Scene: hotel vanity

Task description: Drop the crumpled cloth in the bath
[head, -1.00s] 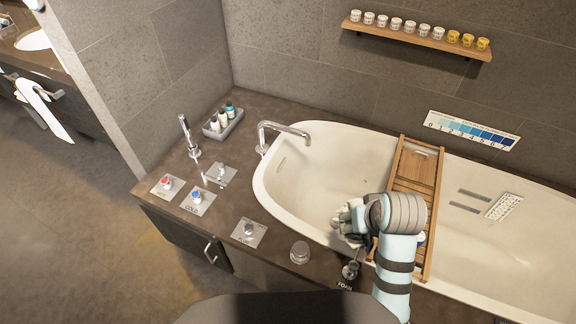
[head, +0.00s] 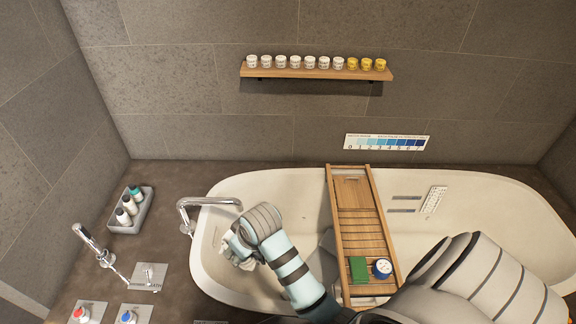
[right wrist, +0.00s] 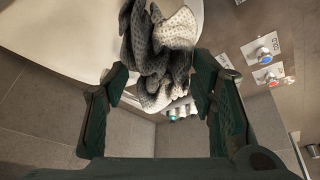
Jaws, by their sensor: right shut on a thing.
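The crumpled cloth (right wrist: 150,50) is grey and off-white with a waffle weave. It sits between the fingertips of my right gripper (right wrist: 160,82) in the right wrist view. In the head view the right gripper (head: 236,250) is over the left end of the white bath (head: 290,190), close to the tap, and the cloth is mostly hidden behind the hand. The gripper is shut on the cloth. My left gripper is in neither view.
A wooden bath tray (head: 351,215) spans the bath, with a green block (head: 358,269) and a blue-and-white round item (head: 382,268) on it. A tap (head: 205,202) arches over the left rim. A bottle tray (head: 131,210) stands on the left ledge. Jars line a wall shelf (head: 315,72).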

